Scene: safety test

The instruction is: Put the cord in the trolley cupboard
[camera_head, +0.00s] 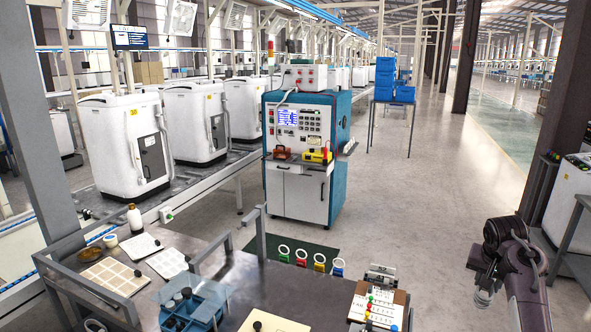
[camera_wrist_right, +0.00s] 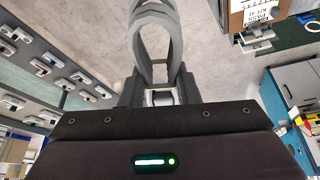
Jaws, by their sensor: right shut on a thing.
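The trolley (camera_head: 343,150) stands on the floor in the middle of the head view, with teal sides and a white front. Its cupboard (camera_head: 301,196) is the lower white front with dark handles, and it looks closed. My right gripper (camera_head: 483,299) is at the lower right of the head view, pointing down, well apart from the trolley. In the right wrist view its curved grey fingers (camera_wrist_right: 155,18) meet at the tips. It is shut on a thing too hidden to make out. I cannot pick out the cord for certain. My left gripper is not in view.
A dark workbench (camera_head: 215,240) with trays and a blue caddy (camera_head: 195,303) fills the lower left. A board with coloured pegs (camera_head: 378,305) is at the bottom. Blue bins (camera_head: 385,75) stand on a rack behind. The floor (camera_head: 430,190) between the trolley and my right arm is clear.

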